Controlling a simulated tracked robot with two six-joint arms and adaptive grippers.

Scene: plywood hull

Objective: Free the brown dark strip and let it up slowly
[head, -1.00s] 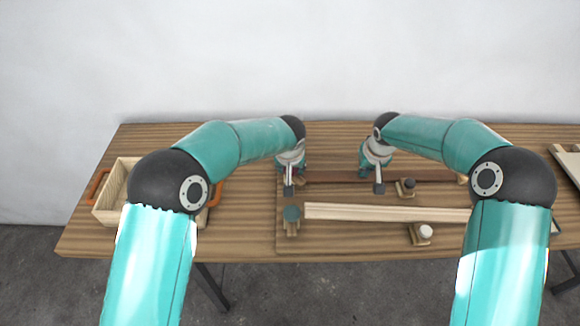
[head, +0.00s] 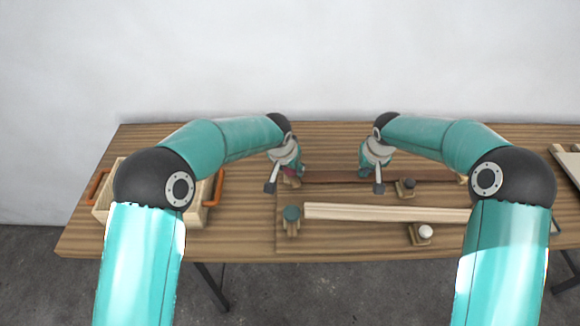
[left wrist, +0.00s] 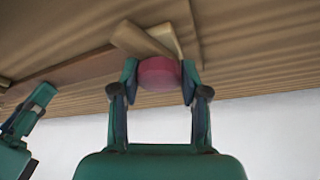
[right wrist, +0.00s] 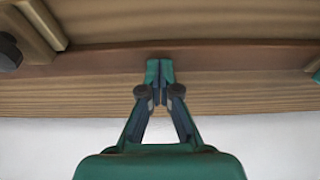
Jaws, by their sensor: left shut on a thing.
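The brown dark strip (head: 335,179) lies along the back of the board; it also crosses the right wrist view (right wrist: 100,63). At its left end is a wooden clamp block with a red knob (left wrist: 158,73). My left gripper (head: 290,175) is shut on this knob, one finger on each side. The strip's end under the block is partly hidden. My right gripper (right wrist: 160,66) is shut, its fingertips together at the strip between the clamps; I cannot tell how hard they touch it. A black-knobbed clamp (head: 406,184) stands by the strip further right.
A pale strip (head: 385,212) lies in front, with a green-knobbed clamp (head: 291,214) at its left end and a white-knobbed clamp (head: 424,232) below it. A wooden crate (head: 104,213) with orange handles stands at left. A brass knob (head: 463,179) shows near my right arm.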

